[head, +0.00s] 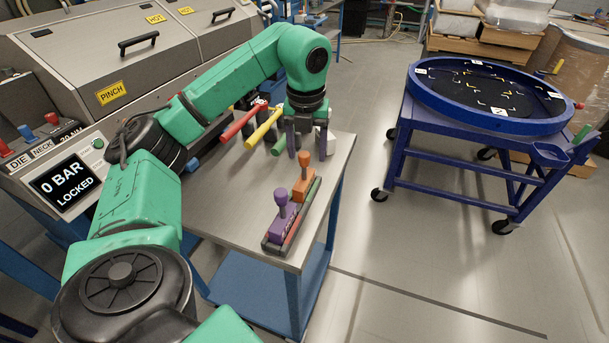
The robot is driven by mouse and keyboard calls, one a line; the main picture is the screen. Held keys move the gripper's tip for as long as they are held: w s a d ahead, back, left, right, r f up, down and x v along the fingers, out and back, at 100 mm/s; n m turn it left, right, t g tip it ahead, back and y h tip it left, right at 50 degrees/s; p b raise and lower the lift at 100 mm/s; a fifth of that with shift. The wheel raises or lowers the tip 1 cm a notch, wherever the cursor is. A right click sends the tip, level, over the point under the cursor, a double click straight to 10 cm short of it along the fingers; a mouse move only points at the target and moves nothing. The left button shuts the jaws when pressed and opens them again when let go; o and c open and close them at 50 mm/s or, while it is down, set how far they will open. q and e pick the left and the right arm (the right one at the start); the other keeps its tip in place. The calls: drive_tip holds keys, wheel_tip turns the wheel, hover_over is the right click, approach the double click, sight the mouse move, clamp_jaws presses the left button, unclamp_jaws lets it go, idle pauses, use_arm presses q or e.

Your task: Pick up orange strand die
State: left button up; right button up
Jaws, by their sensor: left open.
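The orange strand die (303,184), a block with an upright knob, stands in the far end of a dark narrow rack (270,245) on the grey table. A purple die (282,218) of like shape stands in the near end of the rack. My left gripper (307,156) points down at the orange die with its fingers apart and empty. In the picture the top of the orange knob shows between the fingertips; I cannot tell how far above or behind it they are. My right gripper is not in view.
Red (240,123), yellow (263,128) and green (280,143) handles lie at the table's (235,205) far side, close to my left arm. A machine with a "0 BAR LOCKED" screen (68,184) stands left. A blue round-topped cart (470,128) stands right, across open floor.

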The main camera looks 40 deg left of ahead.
sight(305, 164)
use_arm(q)
drive_tip(key=f, duration=0.1)
drive_tip(key=a+f+p, duration=0.1)
drive_tip(key=f, duration=0.3)
drive_tip(key=shift+w+a+f+p, duration=0.15)
drive_tip(key=shift+w+f+p, duration=0.05)
drive_tip(key=shift+w+p, duration=0.1)
drive_tip(key=shift+f, duration=0.2)
drive_tip(key=shift+c, duration=0.9)
drive_tip(key=shift+w, duration=0.1)
clamp_jaws()
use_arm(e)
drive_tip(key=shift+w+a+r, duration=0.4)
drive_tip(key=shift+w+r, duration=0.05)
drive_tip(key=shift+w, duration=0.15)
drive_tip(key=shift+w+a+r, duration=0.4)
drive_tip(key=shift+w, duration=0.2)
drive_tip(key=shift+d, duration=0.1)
use_arm(q)
drive_tip(key=shift+r, duration=0.1)
